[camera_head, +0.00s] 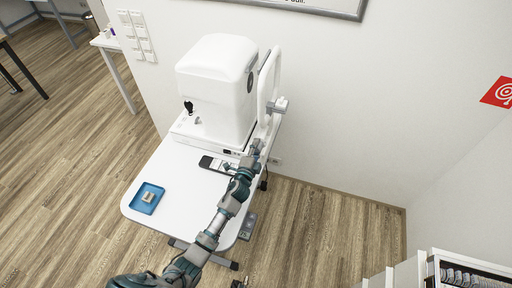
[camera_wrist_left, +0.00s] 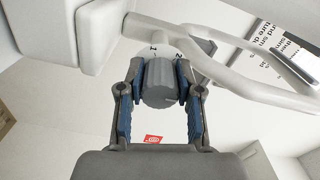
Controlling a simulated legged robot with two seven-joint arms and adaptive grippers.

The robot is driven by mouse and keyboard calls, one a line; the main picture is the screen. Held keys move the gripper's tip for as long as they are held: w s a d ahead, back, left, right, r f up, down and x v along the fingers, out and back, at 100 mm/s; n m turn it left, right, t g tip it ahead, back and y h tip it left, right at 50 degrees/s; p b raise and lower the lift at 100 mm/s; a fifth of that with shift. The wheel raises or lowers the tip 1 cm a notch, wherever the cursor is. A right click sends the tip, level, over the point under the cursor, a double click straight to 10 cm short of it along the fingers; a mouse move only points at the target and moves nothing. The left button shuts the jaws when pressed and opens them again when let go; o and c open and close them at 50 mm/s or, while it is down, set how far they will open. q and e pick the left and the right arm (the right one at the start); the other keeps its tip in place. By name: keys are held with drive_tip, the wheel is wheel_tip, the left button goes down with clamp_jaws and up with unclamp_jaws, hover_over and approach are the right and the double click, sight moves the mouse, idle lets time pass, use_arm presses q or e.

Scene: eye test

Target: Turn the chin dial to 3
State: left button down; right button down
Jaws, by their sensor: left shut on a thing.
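The chin dial (camera_wrist_left: 158,90) is a grey ribbed knob under the white chin-rest frame (camera_wrist_left: 230,68) in the left wrist view. The numerals 1 and 2 show on the white part just above it; a 3 cannot be made out. My left gripper (camera_wrist_left: 158,72) is shut on the dial, with one blue-padded finger on each side. In the head view my left gripper (camera_head: 259,145) is at the lower end of the upright chin-rest frame (camera_head: 268,84), beside the white eye-test machine (camera_head: 217,82). The dial cannot be made out there. My right gripper is not in view.
The machine stands on a white table (camera_head: 175,200). A blue tray (camera_head: 139,205) with a small item lies at the table's left, and a dark-and-white flat object (camera_head: 214,164) lies before the machine. Wall is close behind; a white shelf unit (camera_head: 425,268) is at lower right.

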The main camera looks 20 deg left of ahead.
use_arm(q)
drive_tip(key=shift+d+f+m, duration=0.15)
drive_tip(key=shift+d+m, duration=0.05)
drive_tip(key=shift+m, duration=0.2)
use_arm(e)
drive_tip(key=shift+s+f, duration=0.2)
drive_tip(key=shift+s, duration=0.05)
use_arm(q)
drive_tip(key=c, duration=0.9)
unclamp_jaws()
drive_tip(key=shift+o, duration=0.7)
drive_tip(key=shift+d, duration=0.1)
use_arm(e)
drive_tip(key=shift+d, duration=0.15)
use_arm(q)
drive_tip(key=s, duration=1.2)
